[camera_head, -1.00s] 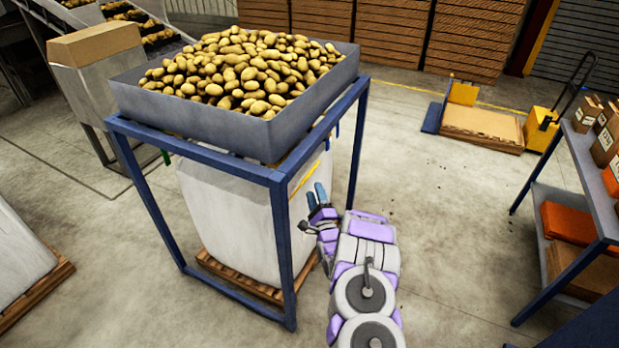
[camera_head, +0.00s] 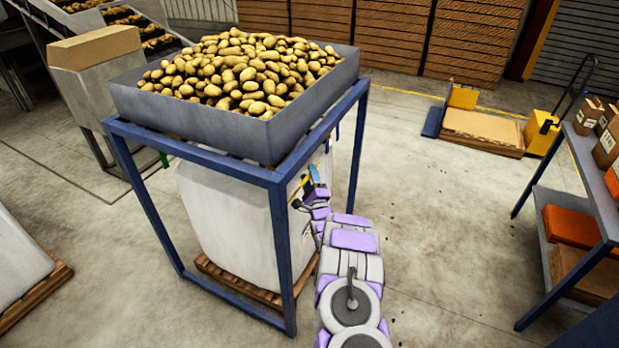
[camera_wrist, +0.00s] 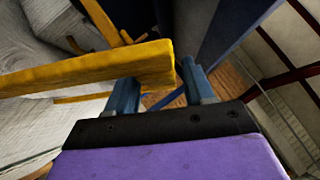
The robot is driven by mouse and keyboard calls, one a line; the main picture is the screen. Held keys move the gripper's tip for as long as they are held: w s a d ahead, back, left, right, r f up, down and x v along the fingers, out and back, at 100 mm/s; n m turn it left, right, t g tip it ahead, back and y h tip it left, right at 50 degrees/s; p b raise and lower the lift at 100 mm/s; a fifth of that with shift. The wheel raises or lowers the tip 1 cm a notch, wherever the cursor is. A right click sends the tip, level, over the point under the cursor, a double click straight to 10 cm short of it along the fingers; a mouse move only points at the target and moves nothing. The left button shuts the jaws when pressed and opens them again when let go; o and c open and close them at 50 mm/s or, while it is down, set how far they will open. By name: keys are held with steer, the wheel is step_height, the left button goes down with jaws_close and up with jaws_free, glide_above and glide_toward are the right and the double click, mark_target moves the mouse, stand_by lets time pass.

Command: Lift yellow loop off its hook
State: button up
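The yellow loop (camera_wrist: 90,70) is a flat strap in the wrist view. It comes in from the left, crosses in front of my left finger's tip and ends near the gap between the fingers. My gripper (camera_wrist: 162,85) has two blue fingers standing apart, so it looks open; I cannot tell whether either touches the strap. In the head view my gripper (camera_head: 314,174) is at the right side of the white bulk bag (camera_head: 235,215), under the blue frame, and a small bit of yellow shows beside it. I cannot make out the hook clearly.
The blue frame (camera_head: 279,250) carries a grey bin (camera_head: 190,121) heaped with potatoes, and its posts stand close to my arm. The bag rests on a wooden pallet (camera_head: 240,284). Shelving (camera_head: 590,215) stands at the right. The floor between is clear.

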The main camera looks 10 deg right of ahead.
jaws_close()
steer(key=shift+d+f, duration=0.1)
steer(key=shift+d, duration=0.05)
stand_by(0.4)
